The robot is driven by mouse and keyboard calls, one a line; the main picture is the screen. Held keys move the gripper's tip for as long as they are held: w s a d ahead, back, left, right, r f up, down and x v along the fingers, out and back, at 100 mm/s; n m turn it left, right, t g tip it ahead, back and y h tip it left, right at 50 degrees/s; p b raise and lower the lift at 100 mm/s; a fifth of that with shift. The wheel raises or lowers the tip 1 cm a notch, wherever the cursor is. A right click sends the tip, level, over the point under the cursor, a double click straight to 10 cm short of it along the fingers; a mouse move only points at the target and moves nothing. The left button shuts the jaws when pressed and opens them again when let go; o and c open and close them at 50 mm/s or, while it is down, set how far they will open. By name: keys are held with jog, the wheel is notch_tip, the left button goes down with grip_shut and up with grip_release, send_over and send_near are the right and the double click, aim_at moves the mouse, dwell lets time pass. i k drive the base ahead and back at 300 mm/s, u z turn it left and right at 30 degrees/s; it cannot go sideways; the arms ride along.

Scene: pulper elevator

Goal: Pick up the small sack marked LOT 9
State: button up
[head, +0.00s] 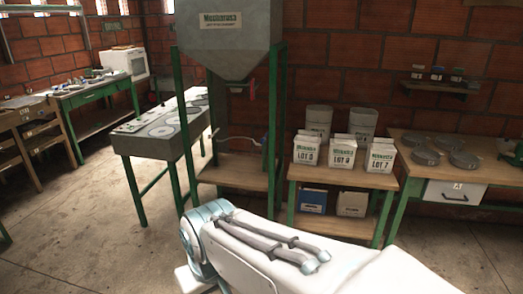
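Three small white sacks with Meskerasa-style green print stand in a row on a wooden-topped green stand right of centre. The middle sack (342,153) has a label that looks like LOT 9, though the digit is small and blurred. The left sack (308,151) reads LOT with an unclear digit, perhaps 5. The right sack (381,156) reads LOT 7. All three are upright and close together. My white arm crosses the lower foreground in front of the stand. My gripper is not in view.
Taller grey containers (318,120) stand behind the sacks. The stand's lower shelf holds a blue box (313,200) and a grey box (352,204). A hopper (228,40) on green legs stands left, a table with round pans (463,158) right. Open floor (75,235) lies left.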

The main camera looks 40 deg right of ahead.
aim_at(306, 144)
jog(key=z, duration=0.15)
jog(key=i, duration=1.65)
jog(key=z, duration=0.7)
jog(key=i, duration=1.3)
jog(key=z, duration=1.85)
jog(key=i, duration=0.65)
jog(key=z, duration=0.65)
